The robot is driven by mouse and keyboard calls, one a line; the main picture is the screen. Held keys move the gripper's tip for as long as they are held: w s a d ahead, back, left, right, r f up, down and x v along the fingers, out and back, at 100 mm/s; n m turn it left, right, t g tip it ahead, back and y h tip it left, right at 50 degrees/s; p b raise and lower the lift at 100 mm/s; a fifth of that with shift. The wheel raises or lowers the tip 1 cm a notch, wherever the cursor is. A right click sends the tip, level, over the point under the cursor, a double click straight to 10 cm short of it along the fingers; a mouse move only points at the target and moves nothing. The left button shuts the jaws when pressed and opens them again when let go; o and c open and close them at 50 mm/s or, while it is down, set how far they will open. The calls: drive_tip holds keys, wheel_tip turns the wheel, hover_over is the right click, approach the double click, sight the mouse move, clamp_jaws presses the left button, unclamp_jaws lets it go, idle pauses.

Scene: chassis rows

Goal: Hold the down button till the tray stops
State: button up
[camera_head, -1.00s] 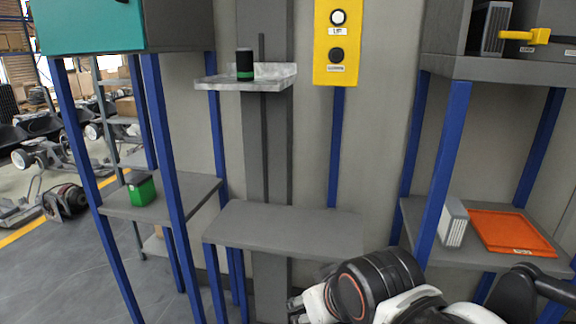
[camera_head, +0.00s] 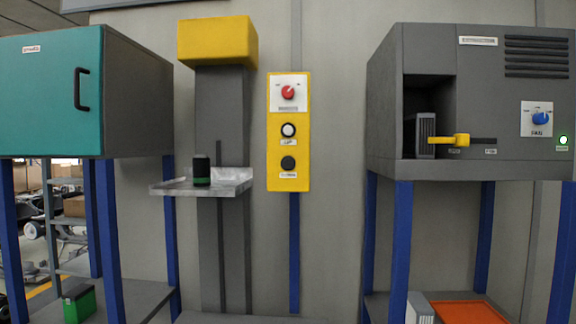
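A yellow control panel (camera_head: 304,134) hangs on the wall on a blue post. It has a red knob (camera_head: 288,92) at the top, a white button (camera_head: 288,130) in the middle and a black button (camera_head: 288,163) at the bottom. The labels are too small to read surely. The metal tray (camera_head: 215,190) sits on the grey lift column (camera_head: 222,105), left of the panel and a little below the black button. My gripper is not in this view.
A teal cabinet (camera_head: 50,95) stands at the left. A grey extractor-like machine (camera_head: 480,110) with a yellow lever (camera_head: 448,140) and a blue knob (camera_head: 541,117) stands at the right. An orange tray (camera_head: 465,311) and a green box (camera_head: 79,303) lie on lower shelves.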

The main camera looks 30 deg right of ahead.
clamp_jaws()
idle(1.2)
